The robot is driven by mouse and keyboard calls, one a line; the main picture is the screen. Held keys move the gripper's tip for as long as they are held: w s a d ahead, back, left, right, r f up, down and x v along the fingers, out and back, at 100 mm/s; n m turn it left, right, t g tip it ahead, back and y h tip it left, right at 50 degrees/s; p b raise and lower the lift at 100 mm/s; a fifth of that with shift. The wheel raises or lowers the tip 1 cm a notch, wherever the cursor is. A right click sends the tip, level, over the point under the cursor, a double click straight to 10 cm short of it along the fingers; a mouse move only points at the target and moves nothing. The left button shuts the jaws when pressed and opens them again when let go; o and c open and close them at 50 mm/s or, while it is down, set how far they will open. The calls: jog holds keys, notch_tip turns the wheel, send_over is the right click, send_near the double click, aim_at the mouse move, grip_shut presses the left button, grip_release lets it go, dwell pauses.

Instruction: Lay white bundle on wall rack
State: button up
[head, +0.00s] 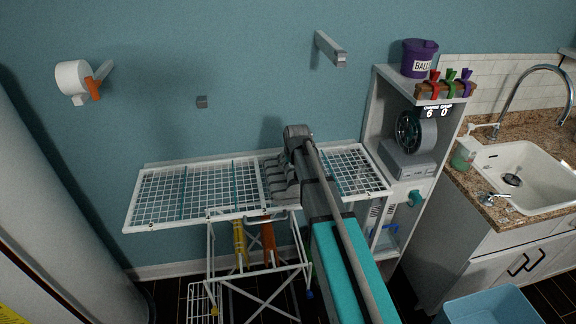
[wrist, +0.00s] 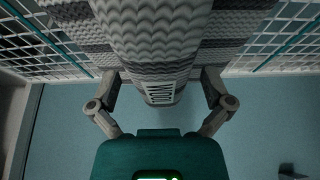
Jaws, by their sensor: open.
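The wall rack (head: 218,190) is a white wire shelf against the blue wall. A pale grey-white knit bundle (head: 278,182) lies on its middle, partly hidden by my arm. In the wrist view the bundle (wrist: 150,40) fills the upper middle, with a pale ladder-like patch on its near end and rack mesh on both sides. My gripper (wrist: 160,90) is open, one finger on each side of the bundle's end. I cannot tell whether the fingers touch it. In the head view the gripper is mostly hidden behind my arm.
The rack is bare to the left of the bundle and at its right end. A folding drying rack (head: 260,262) with yellow and orange items stands below. A shelf unit (head: 398,80) with a purple tub (head: 419,58) stands at right, beside a sink (head: 522,178).

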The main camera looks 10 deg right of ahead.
jog(key=shift+p+v, duration=5.15)
jog(key=shift+v, duration=0.65)
jog(key=shift+s, duration=0.1)
jog(key=s+a+f+g, duration=0.1)
jog(key=s+g, duration=0.3)
jog(key=s, duration=1.9)
jog(key=shift+s+a+f, duration=0.15)
jog(key=shift+s+f, duration=0.05)
jog(key=shift+f, duration=0.05)
jog(key=shift+f, duration=0.1)
notch_tip(320, 180, down, 10)
jog(key=b, duration=1)
jog(key=shift+f, duration=0.1)
jog(key=shift+c, duration=0.3)
